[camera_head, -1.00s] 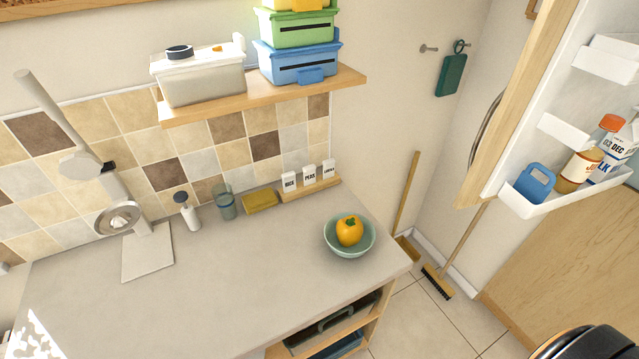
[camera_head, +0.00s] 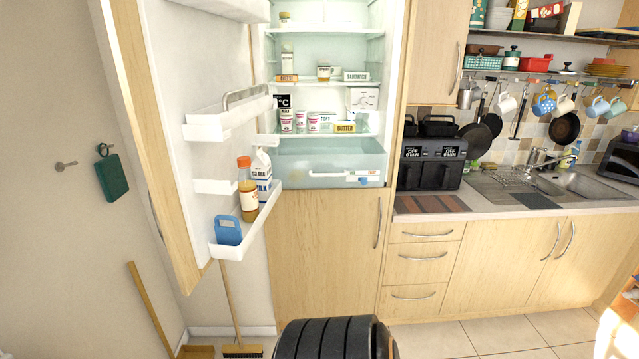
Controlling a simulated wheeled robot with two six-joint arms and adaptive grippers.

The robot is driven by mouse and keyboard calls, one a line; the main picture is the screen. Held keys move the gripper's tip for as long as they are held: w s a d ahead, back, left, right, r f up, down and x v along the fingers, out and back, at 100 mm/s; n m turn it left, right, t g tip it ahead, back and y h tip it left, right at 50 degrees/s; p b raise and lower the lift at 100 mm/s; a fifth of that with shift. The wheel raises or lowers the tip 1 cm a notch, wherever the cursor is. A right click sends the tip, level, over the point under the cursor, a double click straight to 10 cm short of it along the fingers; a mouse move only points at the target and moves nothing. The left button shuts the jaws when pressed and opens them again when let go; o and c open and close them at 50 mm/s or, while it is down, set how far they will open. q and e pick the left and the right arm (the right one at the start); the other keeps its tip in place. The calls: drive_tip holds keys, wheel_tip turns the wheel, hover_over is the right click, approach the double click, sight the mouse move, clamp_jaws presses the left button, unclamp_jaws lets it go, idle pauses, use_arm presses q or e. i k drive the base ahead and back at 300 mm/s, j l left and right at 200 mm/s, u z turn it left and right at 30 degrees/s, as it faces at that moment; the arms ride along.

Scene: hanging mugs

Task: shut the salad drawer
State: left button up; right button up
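The salad drawer (camera_head: 300,172) is the pale, see-through blue-green bin at the bottom of the open fridge. A white strip with small coloured marks (camera_head: 345,174) shows on or behind its front. I cannot tell from this angle how far the drawer stands out. The fridge door (camera_head: 170,130) is swung wide open to the left. Its lower door shelf (camera_head: 245,225) holds a blue container, a sauce bottle and a milk carton. Neither of my grippers is in view.
Fridge shelves above the drawer hold jars, butter (camera_head: 345,127) and boxes. A counter with a black appliance (camera_head: 432,160) and a sink (camera_head: 580,182) stands to the right. A broom (camera_head: 233,310) leans at the left. Tiled floor (camera_head: 470,340) is clear at the lower right.

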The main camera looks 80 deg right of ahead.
sight(378, 157)
drive_tip(key=z, duration=2.65)
